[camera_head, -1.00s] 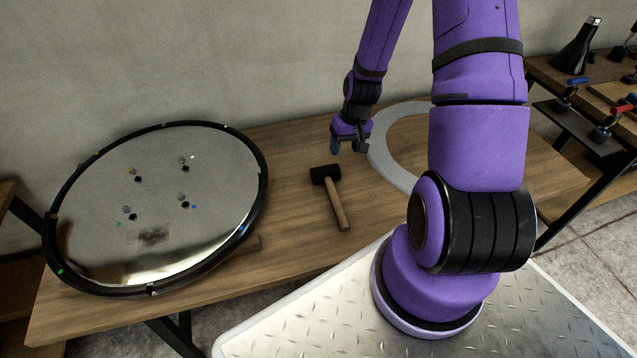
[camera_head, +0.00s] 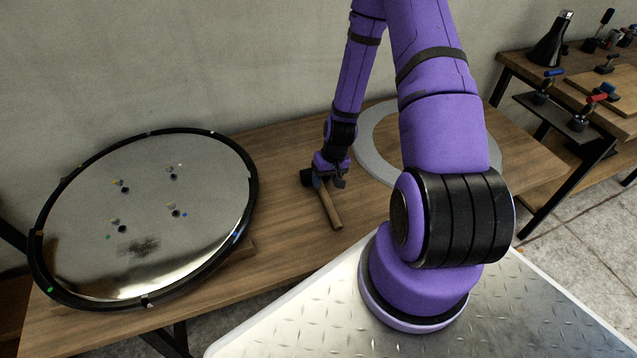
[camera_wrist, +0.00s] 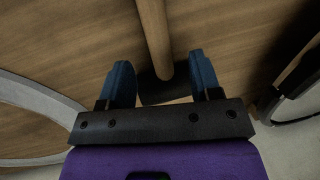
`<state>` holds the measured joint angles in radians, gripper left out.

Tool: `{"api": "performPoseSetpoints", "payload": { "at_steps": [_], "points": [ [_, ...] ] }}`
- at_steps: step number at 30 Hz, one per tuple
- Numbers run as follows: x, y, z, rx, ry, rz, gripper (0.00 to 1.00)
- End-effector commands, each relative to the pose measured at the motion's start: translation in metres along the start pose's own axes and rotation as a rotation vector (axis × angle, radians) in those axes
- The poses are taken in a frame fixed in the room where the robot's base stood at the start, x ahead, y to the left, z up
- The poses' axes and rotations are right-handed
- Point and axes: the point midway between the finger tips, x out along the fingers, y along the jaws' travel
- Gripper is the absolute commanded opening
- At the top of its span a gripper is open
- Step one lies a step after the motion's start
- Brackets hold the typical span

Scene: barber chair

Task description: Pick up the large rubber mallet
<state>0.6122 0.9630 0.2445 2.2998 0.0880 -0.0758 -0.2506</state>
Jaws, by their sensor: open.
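The large rubber mallet lies on the wooden table, with a black head and a light wooden handle (camera_head: 331,207) that points toward the front of the table. In the wrist view its handle (camera_wrist: 155,35) runs up from the head (camera_wrist: 168,88). My gripper (camera_head: 327,184) is low over the head end of the mallet. In the wrist view my gripper (camera_wrist: 160,72) is open, with one blue finger on each side of the mallet near where handle and head meet. Part of the head is hidden by my gripper in the head view. Whether the fingers touch the mallet cannot be told.
A round black-rimmed mirror-like disc (camera_head: 150,220) lies tilted on the table's left. A grey ring (camera_head: 374,160) lies to the right of the mallet. A second bench (camera_head: 610,115) with clamps stands at the right. The wall is close behind.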

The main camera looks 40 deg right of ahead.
Motion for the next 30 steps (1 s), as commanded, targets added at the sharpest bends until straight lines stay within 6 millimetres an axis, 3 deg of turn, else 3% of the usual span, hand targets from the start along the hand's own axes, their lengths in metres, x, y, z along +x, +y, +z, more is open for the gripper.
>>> {"api": "performPoseSetpoints", "payload": {
  "at_steps": [12,23,30],
  "points": [
    [0.045,0.001,-0.003,0.001,-0.003,0.0,0.58],
    [0.051,0.001,-0.004,0.0,0.0,0.0,0.58],
    [0.051,0.001,-0.004,0.0,-0.001,0.0,0.03]
  ]
}}
